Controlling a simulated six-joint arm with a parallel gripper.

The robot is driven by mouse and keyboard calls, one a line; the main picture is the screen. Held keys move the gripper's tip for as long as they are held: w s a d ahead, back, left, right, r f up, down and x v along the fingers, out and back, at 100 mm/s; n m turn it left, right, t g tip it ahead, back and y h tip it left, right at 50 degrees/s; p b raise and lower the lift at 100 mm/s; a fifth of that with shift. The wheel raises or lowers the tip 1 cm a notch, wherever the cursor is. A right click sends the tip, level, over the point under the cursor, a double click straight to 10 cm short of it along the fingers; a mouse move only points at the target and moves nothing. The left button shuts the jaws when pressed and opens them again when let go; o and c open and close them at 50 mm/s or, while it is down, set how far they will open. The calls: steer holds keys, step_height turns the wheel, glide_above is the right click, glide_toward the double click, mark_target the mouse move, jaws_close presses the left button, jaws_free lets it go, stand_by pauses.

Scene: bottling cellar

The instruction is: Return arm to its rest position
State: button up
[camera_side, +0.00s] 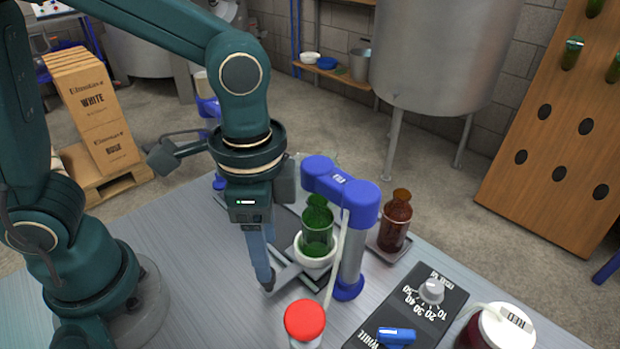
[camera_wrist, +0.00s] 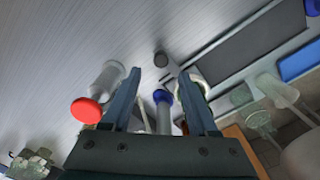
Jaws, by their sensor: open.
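My gripper (camera_side: 264,270) points down over the grey bench in the side view, at the front left of a green bottle (camera_side: 318,232). That bottle stands upright in a white round holder (camera_side: 316,259). The fingers look empty, and their tips are close to the holder's left side; I cannot tell whether they touch it. In the wrist view my gripper (camera_wrist: 158,78) shows its two fingers well apart, with no object held between them.
A blue-topped column (camera_side: 352,250) arches beside the green bottle. A brown bottle (camera_side: 396,222) stands behind it. A red-capped container (camera_side: 304,320), a dial panel (camera_side: 412,308) and a white-lidded jar (camera_side: 506,328) are in front. The bench's left part is clear.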

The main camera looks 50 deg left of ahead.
steer(key=s+a+r+n+t, duration=0.2)
steer(key=a+r+n+t, duration=0.3)
steer(key=a+n, duration=0.4)
steer(key=shift+s+a+r+t, duration=0.2)
steer(key=shift+s+r+t, duration=0.1)
steer(key=shift+r, duration=0.3)
